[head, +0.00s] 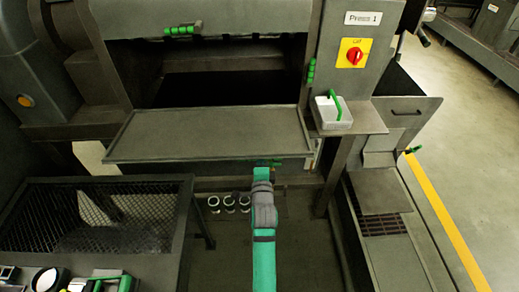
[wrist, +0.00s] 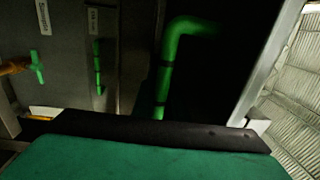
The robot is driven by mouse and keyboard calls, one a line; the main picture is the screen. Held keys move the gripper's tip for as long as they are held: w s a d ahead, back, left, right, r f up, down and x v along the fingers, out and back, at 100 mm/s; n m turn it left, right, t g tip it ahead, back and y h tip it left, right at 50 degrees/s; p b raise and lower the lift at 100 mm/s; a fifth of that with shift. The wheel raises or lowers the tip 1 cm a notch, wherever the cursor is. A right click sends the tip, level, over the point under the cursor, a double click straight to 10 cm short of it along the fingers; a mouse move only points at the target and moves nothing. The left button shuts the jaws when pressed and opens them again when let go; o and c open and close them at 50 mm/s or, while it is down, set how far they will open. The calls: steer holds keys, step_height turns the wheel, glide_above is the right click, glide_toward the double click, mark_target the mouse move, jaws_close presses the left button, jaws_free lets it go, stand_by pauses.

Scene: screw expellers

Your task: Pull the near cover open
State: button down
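The press has a wide flat grey metal panel (head: 208,135) sticking out toward me at the front, level or nearly so, below a dark opening. I cannot tell whether this panel is the near cover. A green bar shows at its front edge, beside my gripper (head: 264,172), which is under or at that edge and partly hidden. In the wrist view a bent green handle (wrist: 168,75) stands against a dark surface beyond my teal and black hand parts. No fingertips show clearly, and I see no clear grip on the handle.
An upper hood with a green handle (head: 183,29) is above the opening. A control panel with a red knob (head: 355,56) and a white box (head: 331,113) stand at right. A mesh-topped frame (head: 95,215) is at left. Several pale rings (head: 229,202) lie below the panel.

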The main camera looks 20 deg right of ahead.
mark_target(260, 150)
steer(key=r, duration=0.6)
steer(key=shift+w+d+r, duration=0.1)
steer(key=shift+w+r, duration=0.15)
steer(key=shift+r, duration=0.15)
stand_by(0.7)
steer(key=c, duration=2)
jaws_free()
steer(key=shift+c, duration=0.2)
steer(key=shift+f, duration=0.45)
steer(key=shift+s, duration=0.2)
steer(key=shift+v, duration=2.35)
steer(key=v, duration=0.7)
steer(key=shift+r, duration=0.75)
steer(key=shift+s, duration=0.2)
